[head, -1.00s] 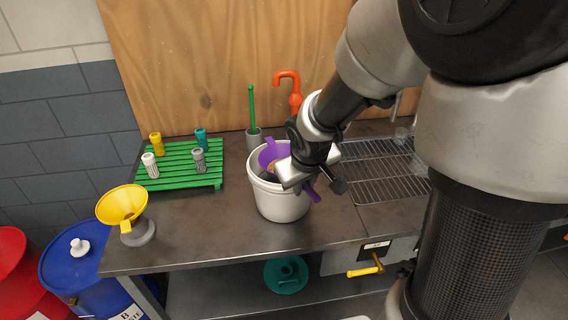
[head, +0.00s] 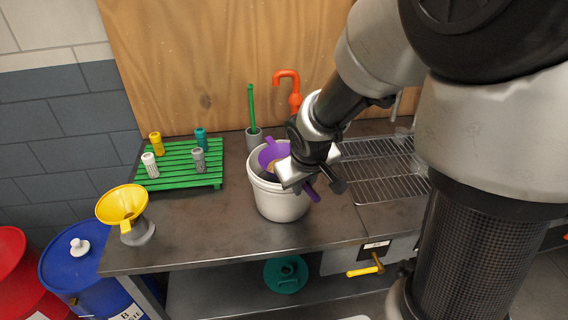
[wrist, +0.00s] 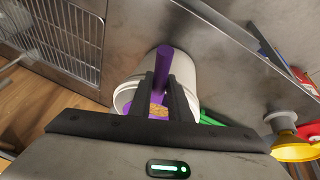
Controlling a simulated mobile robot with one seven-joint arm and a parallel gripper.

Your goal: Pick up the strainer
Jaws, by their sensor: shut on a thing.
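The purple strainer (head: 271,153) is at the mouth of the white bucket (head: 281,203), with its handle sticking out over the near rim. Something tan shows inside its bowl. In the wrist view the purple handle (wrist: 163,62) runs between the two dark fingers of my gripper (wrist: 160,82). My gripper is shut on the strainer, over the bucket (wrist: 188,70). My gripper hides part of the strainer and bucket opening in the head view, so I cannot tell whether the strainer touches the rim.
A green slatted rack (head: 178,168) with several small shakers stands left. A yellow funnel (head: 122,204) is at the counter's front left. A green-handled brush (head: 252,108) in a grey holder and an orange hooked item (head: 290,88) stand behind the bucket. A wire rack (head: 383,168) lies right.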

